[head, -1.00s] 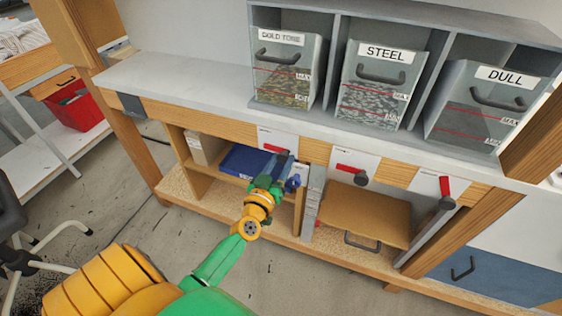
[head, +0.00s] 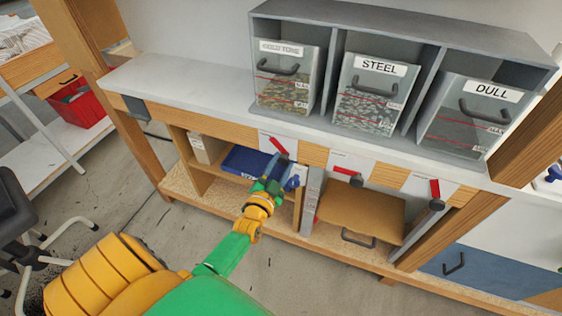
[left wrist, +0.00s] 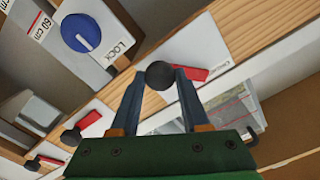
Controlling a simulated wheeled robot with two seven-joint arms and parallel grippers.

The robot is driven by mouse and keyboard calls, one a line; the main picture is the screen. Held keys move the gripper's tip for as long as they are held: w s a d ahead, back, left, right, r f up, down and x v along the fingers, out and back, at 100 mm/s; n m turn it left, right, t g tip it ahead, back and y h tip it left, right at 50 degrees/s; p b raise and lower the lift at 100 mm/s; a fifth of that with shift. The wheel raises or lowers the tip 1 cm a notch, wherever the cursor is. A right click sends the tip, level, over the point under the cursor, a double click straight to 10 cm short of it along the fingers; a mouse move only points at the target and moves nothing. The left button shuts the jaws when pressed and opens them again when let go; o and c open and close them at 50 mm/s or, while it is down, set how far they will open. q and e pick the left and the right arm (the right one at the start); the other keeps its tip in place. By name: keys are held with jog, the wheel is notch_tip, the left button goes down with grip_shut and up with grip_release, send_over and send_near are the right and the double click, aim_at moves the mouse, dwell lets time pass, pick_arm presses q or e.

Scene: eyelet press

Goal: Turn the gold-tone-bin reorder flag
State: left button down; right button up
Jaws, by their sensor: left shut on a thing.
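The gold-tone reorder flag is a red tab (head: 278,145) on a dark knob, on a white card on the shelf edge below the gold-tone bin (head: 285,85). In the head view the tab slants up and left from my gripper. My left gripper (head: 279,163) is at the knob and hides it there. In the left wrist view, its blue-grey fingers (left wrist: 160,85) are closed on the round black knob (left wrist: 160,73), with the red tab (left wrist: 193,74) sticking out beside it. My right gripper is not in view.
The steel flag (head: 347,170) lies nearly level and the dull flag (head: 435,189) stands nearly upright, both to the right. A blue knob (left wrist: 81,33) marked LOCK is close by in the left wrist view. A blue bin (head: 245,161) sits below the bench top (head: 190,90).

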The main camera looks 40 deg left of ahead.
pick_arm(q)
jog(key=shift+m, duration=1.4)
jog(key=shift+c, duration=1.9)
grip_release()
jog(key=shift+p, duration=0.3)
jog(key=p+v, duration=0.1)
jog(key=v, duration=0.6)
